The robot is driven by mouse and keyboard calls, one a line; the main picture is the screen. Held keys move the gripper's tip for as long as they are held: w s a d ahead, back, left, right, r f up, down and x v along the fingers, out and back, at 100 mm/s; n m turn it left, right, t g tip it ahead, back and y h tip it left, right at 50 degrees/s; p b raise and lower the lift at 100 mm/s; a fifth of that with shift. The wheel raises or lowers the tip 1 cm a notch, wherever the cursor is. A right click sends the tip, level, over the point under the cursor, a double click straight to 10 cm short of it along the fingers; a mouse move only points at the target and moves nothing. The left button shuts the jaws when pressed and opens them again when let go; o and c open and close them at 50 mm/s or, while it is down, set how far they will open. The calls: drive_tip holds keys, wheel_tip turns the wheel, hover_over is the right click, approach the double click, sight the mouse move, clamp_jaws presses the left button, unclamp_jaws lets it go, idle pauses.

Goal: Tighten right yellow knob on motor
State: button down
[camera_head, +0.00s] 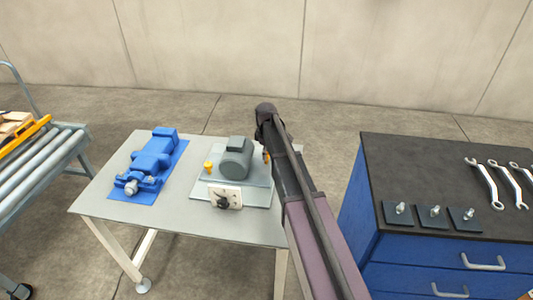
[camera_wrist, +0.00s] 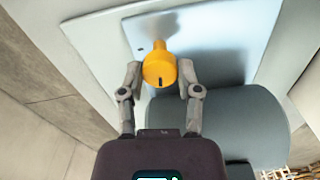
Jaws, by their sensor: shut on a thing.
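The grey motor (camera_head: 236,158) stands on a light plate (camera_head: 258,192) on the table. A yellow knob (camera_head: 208,167) shows at its left side in the head view. The right yellow knob is mostly hidden behind my arm in the head view, with a small orange bit showing beside the motor. In the wrist view this yellow knob (camera_wrist: 160,68) sits between the fingertips of my gripper (camera_wrist: 161,78), with a dark mark on its face. My gripper is shut on it. The motor body (camera_wrist: 245,125) is at the lower right of the wrist view.
A blue vise (camera_head: 152,165) lies on a blue mat at the table's left. A switch box (camera_head: 225,195) is at the plate's front. A blue cabinet (camera_head: 430,255) with wrenches (camera_head: 490,185) and bolts on black plates stands right. A roller conveyor (camera_head: 40,165) is at far left.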

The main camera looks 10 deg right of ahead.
drive_tip(key=m, duration=0.3)
drive_tip(key=shift+s+m, duration=0.1)
drive_tip(key=shift+m, duration=0.3)
drive_tip(key=m, duration=0.4)
drive_tip(key=shift+m, duration=0.3)
drive_tip(key=m, duration=0.3)
drive_tip(key=shift+m, duration=2.1)
drive_tip(key=shift+c, duration=1.5)
unclamp_jaws()
drive_tip(key=shift+n, duration=0.4)
